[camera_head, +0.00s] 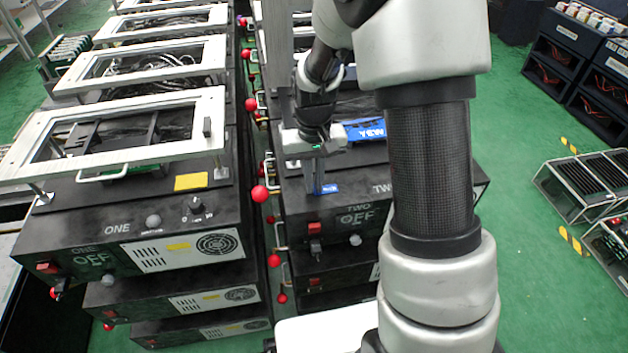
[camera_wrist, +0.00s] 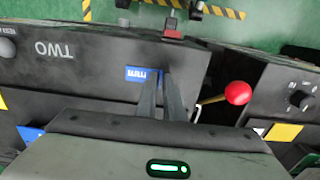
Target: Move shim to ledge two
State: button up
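My gripper (camera_wrist: 161,78) points down over the top of the black unit marked TWO (camera_head: 360,207). In the wrist view its two grey fingers are close together, with a narrow dark gap between them. A small blue piece with white lettering (camera_wrist: 143,74), possibly the shim, lies at the fingertips, partly behind the left finger. It also shows beside the fingers in the head view (camera_head: 328,188). I cannot tell whether the fingers touch or hold it. No separate ledge can be made out on unit TWO, whose top is partly hidden by my arm.
The unit marked ONE (camera_head: 115,230) stands left, with a raised white frame (camera_head: 110,160). A red-knobbed lever (camera_wrist: 237,93) is close right of my fingers in the wrist view. A larger blue item (camera_head: 365,130) lies behind my gripper.

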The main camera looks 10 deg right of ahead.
jog(key=shift+o, duration=1.2)
jog(key=shift+r, duration=0.1)
